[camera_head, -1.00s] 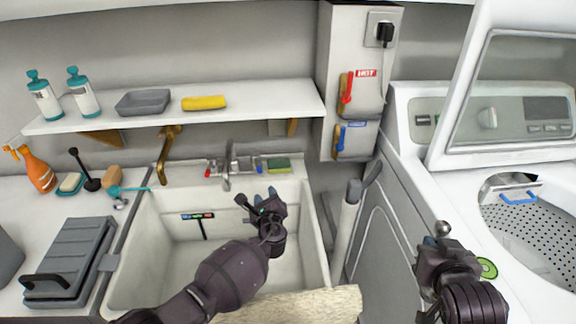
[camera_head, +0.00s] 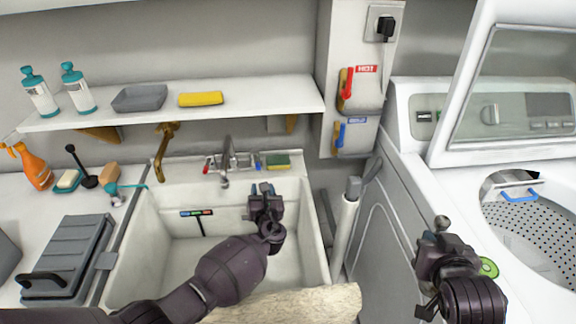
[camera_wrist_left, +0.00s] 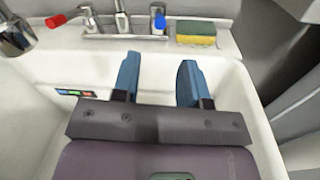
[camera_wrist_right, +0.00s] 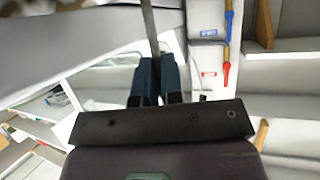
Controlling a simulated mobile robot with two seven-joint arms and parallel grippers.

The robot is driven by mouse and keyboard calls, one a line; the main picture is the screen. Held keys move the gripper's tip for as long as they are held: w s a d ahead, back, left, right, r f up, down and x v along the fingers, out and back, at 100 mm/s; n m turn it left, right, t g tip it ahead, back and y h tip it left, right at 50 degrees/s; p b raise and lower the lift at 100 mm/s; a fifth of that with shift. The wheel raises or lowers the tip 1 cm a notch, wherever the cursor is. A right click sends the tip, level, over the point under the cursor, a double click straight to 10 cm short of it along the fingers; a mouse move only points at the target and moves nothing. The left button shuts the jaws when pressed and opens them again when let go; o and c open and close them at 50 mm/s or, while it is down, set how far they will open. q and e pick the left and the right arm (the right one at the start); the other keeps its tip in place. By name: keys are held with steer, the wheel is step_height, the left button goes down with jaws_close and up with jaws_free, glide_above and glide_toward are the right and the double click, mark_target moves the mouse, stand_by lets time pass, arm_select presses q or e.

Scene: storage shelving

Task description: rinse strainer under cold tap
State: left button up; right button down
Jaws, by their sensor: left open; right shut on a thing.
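The sink tap (camera_head: 227,160) has a red handle (camera_head: 207,166) on its left and a blue handle (camera_head: 258,162) on its right. In the left wrist view the blue handle (camera_wrist_left: 159,21) lies beyond the fingers. My left gripper (camera_head: 262,187) is open and empty over the sink (camera_head: 318,235), its fingers pointing at the back edge. My right gripper (camera_head: 441,226) is in front of the washing machine. In the right wrist view its fingers (camera_wrist_right: 154,82) are shut on a thin grey bar (camera_wrist_right: 149,25). I cannot make out a strainer; the bar's far end is out of view.
A green and yellow sponge (camera_head: 278,162) lies right of the tap. A shelf (camera_head: 250,98) crosses above the sink. Red hot (camera_head: 347,88) and blue cold (camera_head: 340,135) levers are on the wall column. The washing machine lid (camera_head: 515,90) is up. A grey case (camera_head: 70,258) lies left.

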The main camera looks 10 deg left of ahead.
mark_target(258, 164)
arm_select(q)
steer(key=b+x, duration=0.1)
steer(key=x, duration=0.4)
steer(key=b+x, duration=0.2)
steer(key=x, duration=0.3)
steer(key=shift+f, duration=0.25)
arm_select(e)
steer(key=shift+g, duration=0.3)
step_height(258, 164, down, 6)
steer(key=shift+s+r, duration=0.15)
steer(key=shift+r, duration=0.1)
arm_select(q)
steer(key=shift+w+a+r, duration=0.25)
steer(key=shift+w+a, duration=0.05)
steer(key=shift+w, duration=0.45)
arm_select(e)
steer(key=shift+f, duration=0.45)
arm_select(q)
jaws_close()
steer(key=shift+b, duration=0.3)
